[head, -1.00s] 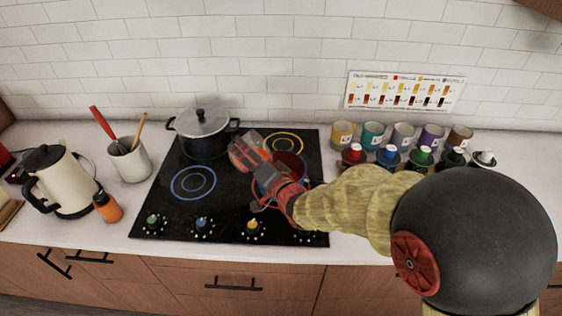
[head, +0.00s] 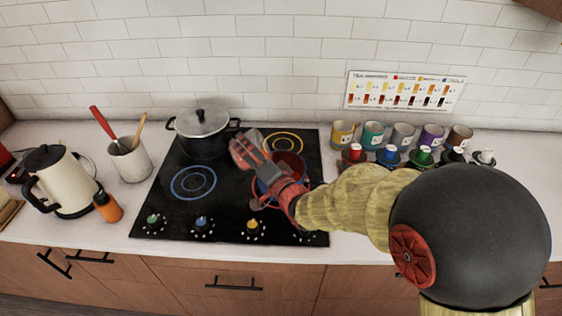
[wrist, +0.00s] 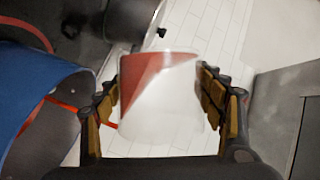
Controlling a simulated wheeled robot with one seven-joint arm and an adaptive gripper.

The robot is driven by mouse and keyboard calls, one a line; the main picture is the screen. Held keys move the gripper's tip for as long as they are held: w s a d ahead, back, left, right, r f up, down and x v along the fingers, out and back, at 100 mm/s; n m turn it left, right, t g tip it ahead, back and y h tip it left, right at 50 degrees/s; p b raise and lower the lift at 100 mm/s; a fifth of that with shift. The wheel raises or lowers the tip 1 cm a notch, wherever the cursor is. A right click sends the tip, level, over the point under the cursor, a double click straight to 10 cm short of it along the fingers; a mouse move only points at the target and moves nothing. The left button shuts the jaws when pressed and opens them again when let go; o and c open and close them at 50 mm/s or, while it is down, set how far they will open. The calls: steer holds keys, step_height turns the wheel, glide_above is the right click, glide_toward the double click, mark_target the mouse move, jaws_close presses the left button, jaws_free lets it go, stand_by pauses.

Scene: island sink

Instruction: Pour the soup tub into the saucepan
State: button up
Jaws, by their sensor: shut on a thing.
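My gripper (head: 247,150) is shut on the soup tub, just left of the saucepan (head: 262,188) over the cooktop. In the wrist view the clear tub (wrist: 160,110) sits between both finger pads, with red soup along a slanted line, so it looks tilted. The tub is hard to make out in the head view, where the gripper covers it. The saucepan is blue with a reddish inside, partly hidden by my gripper and wrist. Its blue wall (wrist: 35,95) and a red rim or handle show at left in the wrist view. I see no soup stream.
A lidded dark pot (head: 202,135) stands at the back left of the black cooktop (head: 165,215). A utensil crock (head: 130,160), an orange bottle (head: 107,207) and a kettle (head: 62,180) stand left. Several coloured jars (head: 373,137) line the right. The front left burner is clear.

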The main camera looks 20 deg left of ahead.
mark_target(259, 148)
steer(key=shift+w+d+f+m+t+y+b, duration=0.1)
steer(key=shift+d+f+m+t+y+b, duration=0.15)
steer(key=shift+m+b, duration=0.4)
stand_by(0.5)
steer(key=shift+w+d+r+m+t+y, duration=0.15)
steer(key=shift+w+d+r+m, duration=0.1)
steer(key=shift+d+m, duration=0.2)
steer(key=shift+w+d+r+m+t+y, duration=0.1)
steer(key=shift+w+d+r+m, duration=0.15)
steer(key=shift+d+m, duration=0.2)
stand_by(0.4)
steer(key=shift+w+d+r+m+y+b, duration=0.1)
steer(key=shift+d+r+m+y+b, duration=0.15)
steer(key=shift+m+b, duration=0.45)
steer(key=shift+w+d+r+m+t+b, duration=0.1)
steer(key=shift+d+m+t+b, duration=0.05)
steer(key=shift+m+t+b, duration=0.25)
steer(key=shift+s+a+n+g+p, duration=0.2)
steer(key=shift+a+n+g+p, duration=0.2)
steer(key=shift+n+p, duration=0.55)
steer(key=shift+s+a+f+n+g+p, duration=0.15)
steer(key=shift+s+a+f+n+p, duration=0.2)
steer(key=shift+a+n, duration=0.2)
steer(key=shift+s+a+f+n+g+p, duration=0.2)
steer(key=shift+a+f+n, duration=0.15)
steer(key=shift+a+n, duration=0.15)
steer(key=shift+d+h, duration=0.1)
steer(key=shift+h, duration=0.45)
